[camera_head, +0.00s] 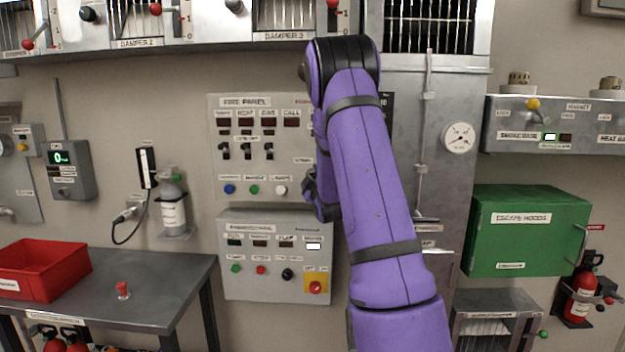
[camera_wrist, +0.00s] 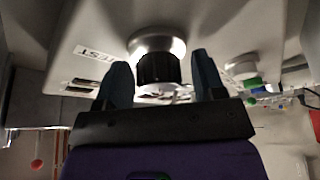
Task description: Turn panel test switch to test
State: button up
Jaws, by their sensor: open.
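The fire panel (camera_head: 232,180) is on the wall in the head view, with several toggle switches, a row of buttons and labels. Its right part is hidden behind my purple arm. In the wrist view a round black knob (camera_wrist: 158,68) on a silver collar stands out from a pale panel face, beside a label (camera_wrist: 95,53) that seems to read TEST, seen upside down or mirrored. My gripper (camera_wrist: 157,85) is open, with one finger on each side of the knob. I cannot tell whether the fingers touch it. My gripper also shows partly in the head view (camera_head: 318,195), at the panel's right edge.
Below the fire panel is a second grey panel (camera_head: 290,262) with buttons and a red knob on yellow. A green box (camera_head: 527,232) labelled ESCAPE HOODS hangs to the right. A steel table (camera_head: 150,290) with a red bin (camera_head: 42,268) stands at left. A damper row runs above.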

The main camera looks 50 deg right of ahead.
jog(key=c, duration=0.9)
jog(key=shift+m+h, duration=0.3)
jog(key=shift+m, duration=0.2)
jog(key=m+h, duration=0.2)
jog(key=m, duration=0.2)
jog(key=shift+m, duration=0.4)
jog(key=m+g+h, duration=0.1)
jog(key=m, duration=0.2)
jog(key=m+h, duration=0.2)
jog(key=m, duration=0.1)
jog(key=shift+m+g, duration=0.3)
jog(key=shift+g, duration=0.1)
jog(key=m+g+h, duration=0.1)
jog(key=m, duration=0.2)
jog(key=m+g+h, duration=0.1)
jog(key=m, duration=0.2)
jog(key=shift+r+m+g, duration=0.1)
jog(key=shift+m+g, duration=0.2)
jog(key=m+g, duration=0.1)
jog(key=m, duration=0.2)
jog(key=m+g+h, duration=0.1)
jog(key=m+g, duration=0.1)
jog(key=shift+m, duration=0.8)
